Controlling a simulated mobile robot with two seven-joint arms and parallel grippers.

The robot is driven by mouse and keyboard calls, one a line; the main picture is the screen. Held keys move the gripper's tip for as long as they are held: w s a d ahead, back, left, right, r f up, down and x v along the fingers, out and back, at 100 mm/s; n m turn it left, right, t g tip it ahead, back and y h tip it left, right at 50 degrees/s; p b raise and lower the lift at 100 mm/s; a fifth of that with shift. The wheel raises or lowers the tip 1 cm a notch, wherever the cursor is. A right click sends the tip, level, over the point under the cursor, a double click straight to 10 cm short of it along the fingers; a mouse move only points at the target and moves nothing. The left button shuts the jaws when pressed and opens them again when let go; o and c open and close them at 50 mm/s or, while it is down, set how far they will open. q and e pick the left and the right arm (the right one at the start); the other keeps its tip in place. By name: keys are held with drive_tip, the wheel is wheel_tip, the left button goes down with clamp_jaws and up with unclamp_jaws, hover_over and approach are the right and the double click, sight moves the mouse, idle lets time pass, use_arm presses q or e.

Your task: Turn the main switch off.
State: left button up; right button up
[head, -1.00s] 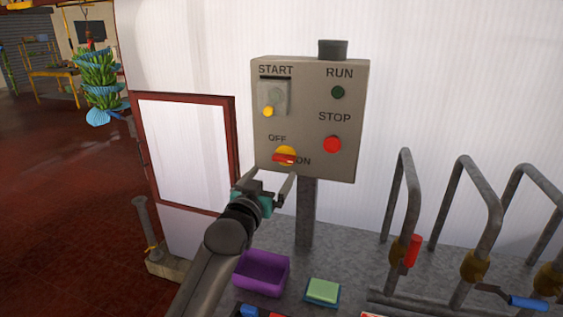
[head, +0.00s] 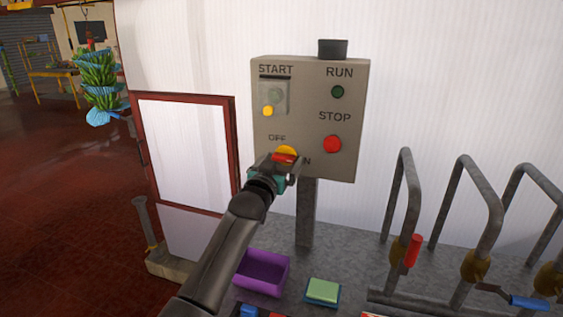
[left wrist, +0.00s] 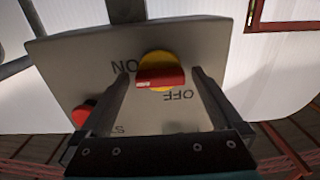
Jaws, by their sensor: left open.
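The main switch has a red handle (head: 284,157) on a yellow disc (head: 285,150), low on the grey control box (head: 310,115). The handle lies about level, its white-marked end on the ON side in the left wrist view (left wrist: 160,78). OFF is printed above left of the disc in the head view; ON is partly hidden by my gripper. My left gripper (head: 281,163) is open in front of the switch. In the left wrist view its fingers stand on either side of the handle, with a small gap at each end. My right gripper is not in view.
The box also carries a red STOP button (head: 332,144), a green RUN lamp (head: 338,92) and a START cover with a yellow knob (head: 268,111). Below are a purple bin (head: 262,272) and a green sponge (head: 323,291). Grey pipe frames stand at right.

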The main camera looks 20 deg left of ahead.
use_arm(q)
drive_tip(key=c, duration=1.3)
drive_tip(key=n+p, duration=0.2)
drive_tip(key=n, duration=0.1)
drive_tip(key=shift+n, duration=0.3)
drive_tip(key=n+p, duration=0.1)
drive_tip(key=n, duration=0.3)
drive_tip(key=shift+n+p, duration=0.3)
drive_tip(key=n+p, duration=0.1)
drive_tip(key=n, duration=0.3)
drive_tip(key=shift+n, duration=0.3)
drive_tip(key=n, duration=0.5)
drive_tip(key=shift+p, duration=0.3)
